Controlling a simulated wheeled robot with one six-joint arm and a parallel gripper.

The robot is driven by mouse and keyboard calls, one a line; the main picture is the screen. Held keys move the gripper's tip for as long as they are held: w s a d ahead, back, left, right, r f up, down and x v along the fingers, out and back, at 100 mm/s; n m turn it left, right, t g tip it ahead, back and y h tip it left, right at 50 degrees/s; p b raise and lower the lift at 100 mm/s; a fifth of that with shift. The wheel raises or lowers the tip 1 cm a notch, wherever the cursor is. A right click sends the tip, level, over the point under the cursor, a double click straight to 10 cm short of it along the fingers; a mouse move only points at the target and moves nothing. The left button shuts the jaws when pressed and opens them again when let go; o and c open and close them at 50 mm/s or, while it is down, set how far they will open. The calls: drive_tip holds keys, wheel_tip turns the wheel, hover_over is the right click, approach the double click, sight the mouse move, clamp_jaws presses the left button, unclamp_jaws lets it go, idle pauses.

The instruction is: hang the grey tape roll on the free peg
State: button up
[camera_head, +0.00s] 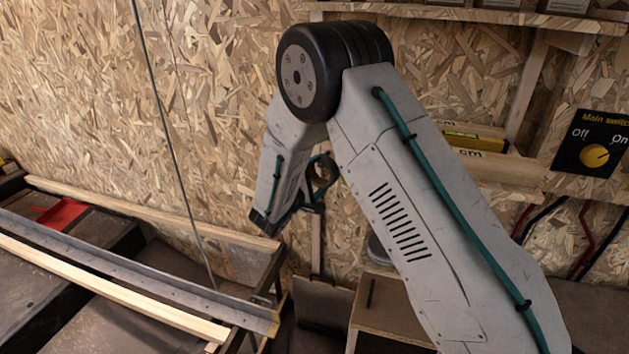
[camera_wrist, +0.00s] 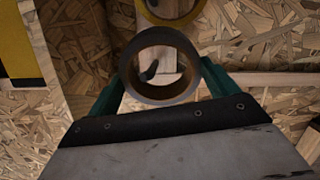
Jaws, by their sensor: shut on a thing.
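My gripper (camera_wrist: 160,85) is shut on the grey tape roll (camera_wrist: 163,97), with a teal finger on either side of it. The roll's open hole faces the wrist camera. A dark peg (camera_wrist: 151,70) shows through the hole, in front of a pale wooden strip. I cannot tell whether the peg's tip is inside the roll or behind it. In the head view the held roll (camera_head: 325,171) is small and dark beside my gripper (camera_head: 318,182), partly hidden by my arm.
A yellow roll (camera_wrist: 172,12) is just above the held roll in the wrist view. A chipboard wall (camera_head: 228,100) stands close behind. A shelf with a yellow level (camera_head: 472,140) and a main switch panel (camera_head: 594,145) are at right. A bench with a red tray (camera_head: 62,213) is at left.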

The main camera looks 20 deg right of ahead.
sight(319, 181)
drive_tip(key=shift+w+d, duration=0.6)
drive_tip(key=shift+w, duration=0.3)
drive_tip(key=shift+w+d+f, duration=0.4)
drive_tip(key=shift+w+f, duration=0.2)
drive_tip(key=o, duration=0.8)
drive_tip(key=shift+o, duration=0.2)
drive_tip(key=shift+a, duration=0.1)
